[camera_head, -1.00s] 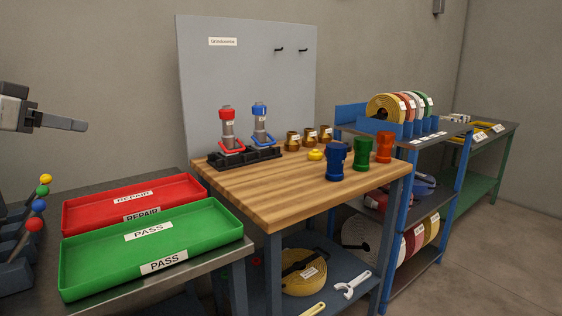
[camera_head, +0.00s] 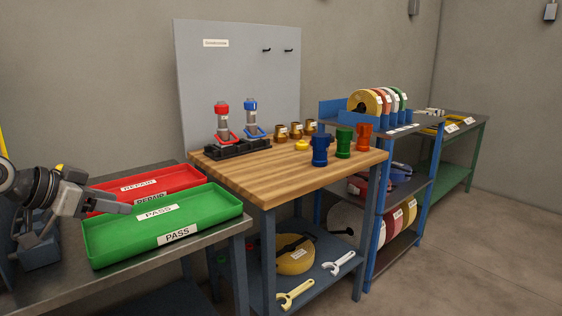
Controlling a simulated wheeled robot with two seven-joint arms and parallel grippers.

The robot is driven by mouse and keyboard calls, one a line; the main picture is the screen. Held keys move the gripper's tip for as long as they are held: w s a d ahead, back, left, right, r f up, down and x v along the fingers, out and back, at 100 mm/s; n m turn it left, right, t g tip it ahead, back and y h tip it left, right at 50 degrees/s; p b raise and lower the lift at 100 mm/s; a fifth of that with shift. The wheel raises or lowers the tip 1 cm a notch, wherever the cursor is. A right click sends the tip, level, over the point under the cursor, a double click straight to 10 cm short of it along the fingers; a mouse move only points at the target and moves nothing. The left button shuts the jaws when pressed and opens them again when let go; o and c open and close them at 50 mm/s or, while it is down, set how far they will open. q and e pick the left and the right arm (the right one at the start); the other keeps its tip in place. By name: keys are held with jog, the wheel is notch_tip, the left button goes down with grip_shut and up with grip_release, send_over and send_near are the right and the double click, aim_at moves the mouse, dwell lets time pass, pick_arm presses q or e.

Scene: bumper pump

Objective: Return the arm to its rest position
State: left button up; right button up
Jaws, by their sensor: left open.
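My left gripper (camera_head: 108,205) comes in from the left edge, in front of the left ends of the red REPAIR tray (camera_head: 190,175) and the green PASS tray (camera_head: 215,203). It holds nothing that I can see. Its arm hides part of both trays and the dark rack at the left. Both trays look empty. My right gripper is out of view.
The wooden bench (camera_head: 275,185) carries a black stand with red and blue tools, brass fittings, and blue, green and red couplings. A blue shelf (camera_head: 400,190) stands right. Floor at right is clear.

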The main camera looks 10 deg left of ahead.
pick_arm(q)
jog(key=s+d+f+m+g+h+p, duration=0.1)
jog(key=s+d+f, duration=0.2)
jog(key=d+f, duration=0.8)
jog(key=s+d+f+m+g+h+p, duration=0.1)
jog(key=s+d+f, duration=0.2)
jog(key=d+f, duration=0.7)
jog(key=s+d+f+n+t+y, duration=0.1)
jog(key=s+d+f+n, duration=0.1)
jog(key=s, duration=0.5)
jog(key=s+d+f+n+t+y+p, duration=0.1)
jog(key=s+d+f+n+y, duration=0.1)
jog(key=s+d+f, duration=0.3)
jog(key=shift+s+d+n+t, duration=0.3)
jog(key=shift+s+d+n, duration=0.15)
jog(key=shift+s, duration=0.45)
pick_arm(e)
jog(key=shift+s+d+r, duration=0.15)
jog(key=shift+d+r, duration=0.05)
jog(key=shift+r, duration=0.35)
pick_arm(q)
jog(key=shift+f, duration=0.1)
jog(key=shift+d, duration=0.1)
